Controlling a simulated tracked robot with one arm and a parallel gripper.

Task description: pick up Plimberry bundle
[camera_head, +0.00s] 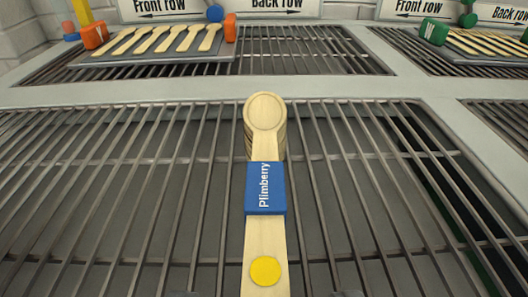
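The Plimberry bundle (265,188) is a stack of pale wooden spoons with a blue band lettered "Plimberry". It lies lengthwise in the middle of the camera view, round bowl end away from me, on the metal grate. A yellow dot marks its handle near the bottom edge, where the handle runs out of view. Only the dark tips of my gripper (267,293) show at the bottom edge, one on each side of the handle. They are wide apart, and the gripper is open and not touching the bundle.
Behind the grate (80,190), a tray of wooden spoons (160,42) with orange end clamps stands at the back left. Another spoon rack with green clamps (433,31) is at the back right. "Front row" and "Back row" signs (215,8) stand behind. The grate around the bundle is clear.

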